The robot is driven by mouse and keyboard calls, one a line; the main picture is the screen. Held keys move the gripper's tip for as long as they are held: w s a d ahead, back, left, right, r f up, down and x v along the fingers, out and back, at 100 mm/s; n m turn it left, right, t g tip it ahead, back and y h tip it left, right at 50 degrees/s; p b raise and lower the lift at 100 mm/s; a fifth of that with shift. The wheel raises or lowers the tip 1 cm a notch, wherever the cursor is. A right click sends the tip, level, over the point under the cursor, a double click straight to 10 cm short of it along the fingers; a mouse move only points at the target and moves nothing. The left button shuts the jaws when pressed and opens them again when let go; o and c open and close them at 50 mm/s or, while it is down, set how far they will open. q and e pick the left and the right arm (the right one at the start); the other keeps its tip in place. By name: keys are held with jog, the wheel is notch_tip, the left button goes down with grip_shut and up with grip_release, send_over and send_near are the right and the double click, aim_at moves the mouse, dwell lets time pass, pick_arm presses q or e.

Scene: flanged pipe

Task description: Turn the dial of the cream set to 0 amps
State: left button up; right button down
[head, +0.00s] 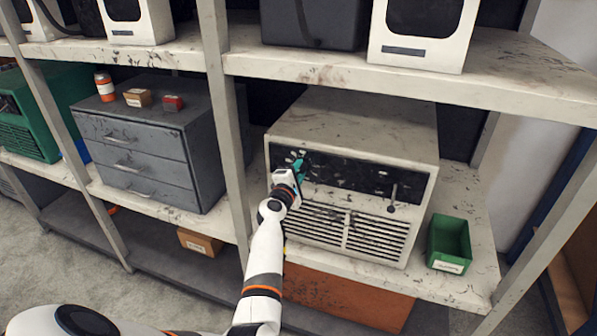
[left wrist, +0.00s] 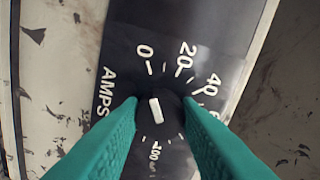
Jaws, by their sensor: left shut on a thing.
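The cream set (head: 350,130) is a worn boxy unit on the middle shelf, with a dark front panel and a louvred grille below. My left gripper (head: 301,163) reaches the left part of that panel and hides the dial there. In the left wrist view, the black dial (left wrist: 157,109) sits between my two teal fingers, which are shut on it. Its white mark runs nearly upright in the picture, and its upper end lines up roughly with the 0 tick. AMPS, 0, 20, 40 and 100 show around it; other numbers are partly hidden by the right finger.
A small lever (head: 393,196) sticks out at the panel's right. A green bin (head: 449,243) stands to the right of the set. A shelf post (head: 224,120) and a grey drawer cabinet (head: 140,150) are to the left. The upper shelf (head: 330,68) runs close above.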

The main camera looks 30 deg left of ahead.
dwell(0.3)
pick_arm(q)
jog(key=o, duration=1)
jog(key=shift+s+d+p, duration=0.1)
jog(key=shift+s+p, duration=0.25)
jog(key=shift+s, duration=0.15)
jog(key=p+v, duration=0.3)
jog(key=v, duration=0.8)
jog(key=shift+f, duration=0.1)
jog(key=shift+f, duration=0.1)
